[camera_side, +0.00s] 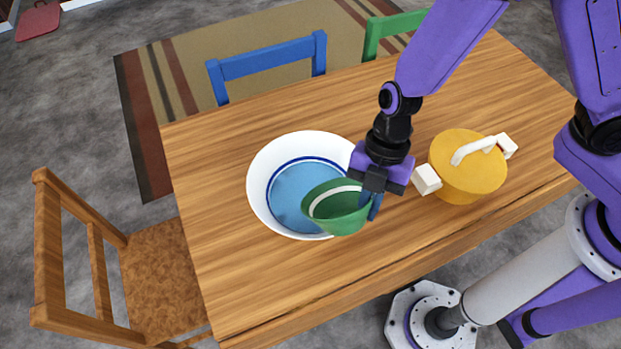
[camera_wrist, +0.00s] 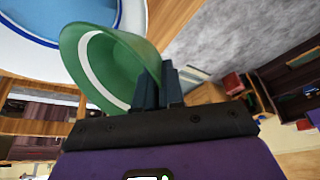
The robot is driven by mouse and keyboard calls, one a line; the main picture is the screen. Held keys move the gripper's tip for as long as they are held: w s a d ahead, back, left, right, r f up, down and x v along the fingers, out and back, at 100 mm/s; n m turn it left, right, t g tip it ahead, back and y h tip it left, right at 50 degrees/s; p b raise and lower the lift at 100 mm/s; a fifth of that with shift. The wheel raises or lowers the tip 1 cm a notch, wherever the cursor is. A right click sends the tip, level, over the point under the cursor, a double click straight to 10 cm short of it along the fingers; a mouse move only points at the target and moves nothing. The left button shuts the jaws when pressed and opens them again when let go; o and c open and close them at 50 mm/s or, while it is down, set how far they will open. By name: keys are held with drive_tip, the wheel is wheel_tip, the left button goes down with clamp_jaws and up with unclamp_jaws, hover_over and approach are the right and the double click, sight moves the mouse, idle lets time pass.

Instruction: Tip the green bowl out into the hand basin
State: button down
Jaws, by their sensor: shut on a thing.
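The green bowl (camera_side: 345,219) has a white band inside. It is tilted, its opening facing left over the near right part of the hand basin (camera_side: 262,188). The basin is white with a blue ring and a blue inside floor. My gripper (camera_side: 373,200) is shut on the bowl's right side. In the wrist view my gripper (camera_wrist: 158,88) pinches the wall of the green bowl (camera_wrist: 118,65), and the basin (camera_wrist: 30,50) shows at the upper left. No contents show in the bowl or falling from it.
A yellow lidded pot (camera_side: 467,180) with white handles stands on the wooden table (camera_side: 230,290) just right of my gripper. A blue chair (camera_side: 268,58) and a green chair (camera_side: 395,27) stand behind the table. A wooden chair (camera_side: 150,270) is at the left. The table's left front is clear.

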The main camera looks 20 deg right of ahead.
drive_tip(key=shift+s+d+t, duration=0.1)
drive_tip(key=shift+s+t, duration=0.7)
drive_tip(key=shift+s, duration=0.15)
drive_tip(key=shift+s, duration=0.15)
drive_tip(key=shift+s+d+t, duration=0.1)
drive_tip(key=shift+s+t, duration=0.15)
drive_tip(key=shift+t, duration=0.05)
drive_tip(key=shift+s+t, duration=0.25)
drive_tip(key=shift+t, duration=0.05)
drive_tip(key=shift+s+f, duration=0.1)
drive_tip(key=shift+s, duration=0.15)
drive_tip(key=shift+s+t, duration=0.25)
drive_tip(key=shift+t, duration=0.15)
drive_tip(key=shift+s+d+f+n+t+y+b, duration=0.1)
drive_tip(key=shift+s+f+n+t+y+b, duration=0.15)
drive_tip(key=shift+s+f+t, duration=0.45)
drive_tip(key=shift+s+d+f+n+t+y+b, duration=0.2)
drive_tip(key=shift+s+f+t, duration=0.3)
drive_tip(key=shift+t, duration=0.4)
